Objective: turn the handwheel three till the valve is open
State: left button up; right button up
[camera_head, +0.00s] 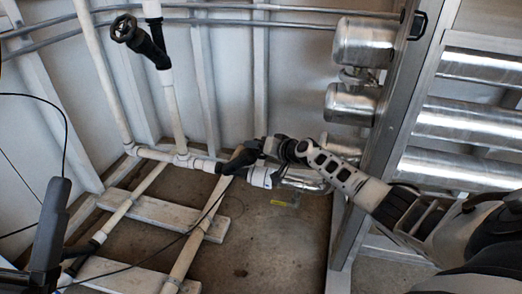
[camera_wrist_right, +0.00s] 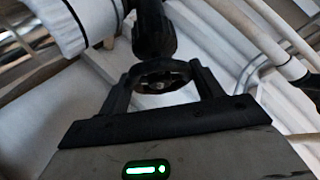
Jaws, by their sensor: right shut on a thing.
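My right arm reaches in from the right in the head view, and its gripper (camera_head: 270,147) is at a dark valve (camera_head: 237,162) on the low white pipe. In the right wrist view a small dark round handwheel (camera_wrist_right: 158,85) sits between the two black fingers of my right gripper (camera_wrist_right: 162,80). The gripper is shut on this handwheel, with a finger at each side of its rim. The black valve neck (camera_wrist_right: 153,30) rises beyond the wheel. In the head view the wheel is mostly hidden by the gripper. I cannot recognise my left gripper in view.
Another dark handwheel (camera_head: 123,28) stands on a white pipe at the upper left. Shiny metal cylinders (camera_head: 362,42) and a steel frame (camera_head: 385,125) stand close to my right arm. A dark upright piece (camera_head: 55,215) and thin cables are at the lower left.

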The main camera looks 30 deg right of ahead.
jog(key=shift+s+d+f+n, duration=0.1)
jog(key=shift+d+f+n, duration=0.1)
jog(key=shift+n, duration=0.4)
jog(key=o, duration=0.8)
jog(key=shift+c, duration=0.2)
jog(key=shift+a+r, duration=0.1)
